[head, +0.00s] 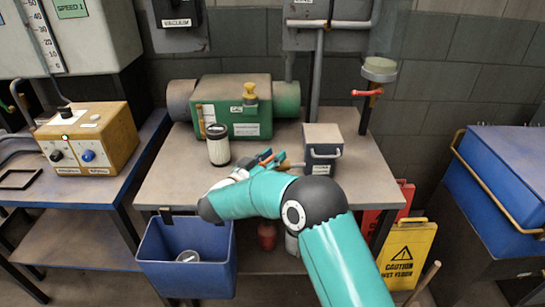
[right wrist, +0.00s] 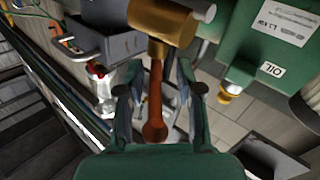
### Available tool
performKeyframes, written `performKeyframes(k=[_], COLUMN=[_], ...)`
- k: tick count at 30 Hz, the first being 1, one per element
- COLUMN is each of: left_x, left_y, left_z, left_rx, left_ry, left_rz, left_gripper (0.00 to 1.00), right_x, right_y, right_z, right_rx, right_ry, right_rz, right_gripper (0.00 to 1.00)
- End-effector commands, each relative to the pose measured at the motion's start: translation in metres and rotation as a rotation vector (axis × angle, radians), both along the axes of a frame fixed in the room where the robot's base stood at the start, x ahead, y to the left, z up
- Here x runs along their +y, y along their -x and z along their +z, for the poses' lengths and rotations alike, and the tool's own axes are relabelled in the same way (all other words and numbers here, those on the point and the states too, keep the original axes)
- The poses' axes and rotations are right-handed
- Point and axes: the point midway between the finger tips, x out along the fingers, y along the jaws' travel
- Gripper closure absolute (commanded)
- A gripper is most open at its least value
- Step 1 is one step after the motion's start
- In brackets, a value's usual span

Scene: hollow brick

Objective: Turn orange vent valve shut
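In the right wrist view, the orange vent valve's lever (right wrist: 156,100) runs down from a brass valve body (right wrist: 162,32) to a rounded end. My right gripper (right wrist: 158,108) is open, with one finger on each side of the lever. I cannot tell whether either finger touches it. In the head view, my right gripper (head: 268,160) is over the bench between the green pump and the small grey box; my own teal arm partly covers this area, and the valve is hard to make out. My left gripper is not in view.
The green pump (head: 236,100), a white filter canister (head: 218,148) and a grey box (head: 322,148) stand on the bench (head: 365,188). A pipe with a red handle (head: 367,93) rises at the back right. A blue bin (head: 187,262) hangs at the front left.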

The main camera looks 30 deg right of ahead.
Motion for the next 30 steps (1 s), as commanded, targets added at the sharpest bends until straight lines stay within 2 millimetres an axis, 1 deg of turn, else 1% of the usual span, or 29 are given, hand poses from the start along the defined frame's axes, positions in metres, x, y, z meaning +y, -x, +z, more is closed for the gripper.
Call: performKeyframes(k=[7,11,14,24,27,30], left_x=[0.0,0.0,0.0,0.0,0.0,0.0], left_y=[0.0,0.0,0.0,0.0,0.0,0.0], left_z=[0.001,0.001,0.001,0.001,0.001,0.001], left_rx=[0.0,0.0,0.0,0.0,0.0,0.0], left_ry=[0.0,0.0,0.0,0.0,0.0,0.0], left_rz=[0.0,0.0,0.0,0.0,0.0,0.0], left_gripper=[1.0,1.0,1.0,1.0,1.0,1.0], right_x=[-0.002,0.005,0.017,0.076,0.089,0.098], right_y=[0.001,0.005,0.011,0.042,0.049,0.054], right_z=[0.0,0.0,0.0,-0.001,-0.001,-0.001], right_rx=[0.0,0.0,0.001,0.0,0.001,0.001], right_ry=[0.0,-0.001,0.001,0.0,0.0,0.0], right_rz=[-0.005,-0.005,-0.003,-0.002,-0.001,-0.003], right_gripper=[0.64,0.64,0.64,0.64,0.64,0.64])
